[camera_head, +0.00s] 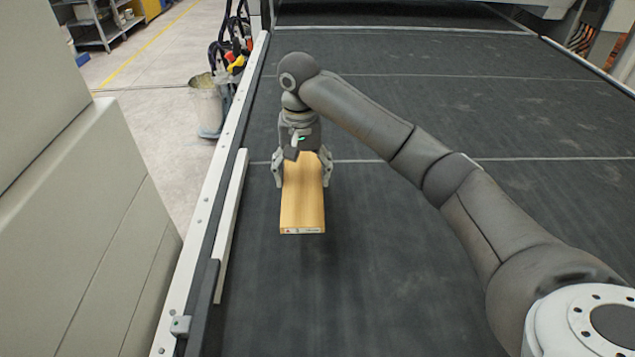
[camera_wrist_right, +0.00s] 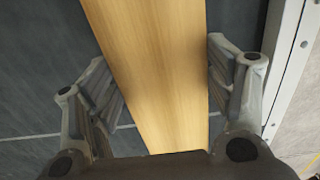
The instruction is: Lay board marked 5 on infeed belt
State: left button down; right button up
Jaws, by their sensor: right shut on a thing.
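A light wooden board (camera_head: 302,205) is at the left part of the dark infeed belt (camera_head: 400,270), its near end showing a small label that is too small to read. My right gripper (camera_head: 301,178) is around the board's far part, one finger on each side. In the right wrist view the board (camera_wrist_right: 158,60) runs between the two fingers of the right gripper (camera_wrist_right: 165,100). I cannot tell whether the board touches the belt or is held just above it. My left gripper is not in view.
A pale guide strip (camera_head: 231,215) and a white side rail (camera_head: 215,180) run along the belt's left edge. A grey machine housing (camera_head: 90,210) stands further left. A bin with hoses (camera_head: 210,100) stands on the floor beyond the rail. The belt right of the board is clear apart from my arm above it.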

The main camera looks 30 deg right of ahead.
aim_at(312, 166)
jog(key=d, duration=0.1)
jog(key=w+d+f, duration=0.2)
jog(key=shift+w+d+f+p, duration=0.2)
jog(key=shift+w+d+p, duration=0.05)
jog(key=shift+p, duration=0.15)
jog(key=f, duration=0.1)
jog(key=w+d+f, duration=0.2)
jog(key=f, duration=0.1)
jog(key=shift+d+p, duration=0.2)
jog(key=shift+p, duration=0.1)
jog(key=shift+d+f, duration=0.15)
jog(key=shift+d+f+p, duration=0.15)
jog(key=shift+f+p, duration=0.15)
jog(key=shift+f, duration=0.05)
notch_tip(312, 166, down, 2)
jog(key=shift+f+p, duration=0.1)
jog(key=shift+p, duration=0.35)
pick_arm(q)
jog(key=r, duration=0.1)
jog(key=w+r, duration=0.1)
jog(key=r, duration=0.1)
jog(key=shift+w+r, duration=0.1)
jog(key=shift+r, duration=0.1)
pick_arm(e)
jog(key=shift+w+f, duration=0.1)
jog(key=shift+f, duration=0.1)
jog(key=o, duration=1.2)
jog(key=shift+f, duration=0.15)
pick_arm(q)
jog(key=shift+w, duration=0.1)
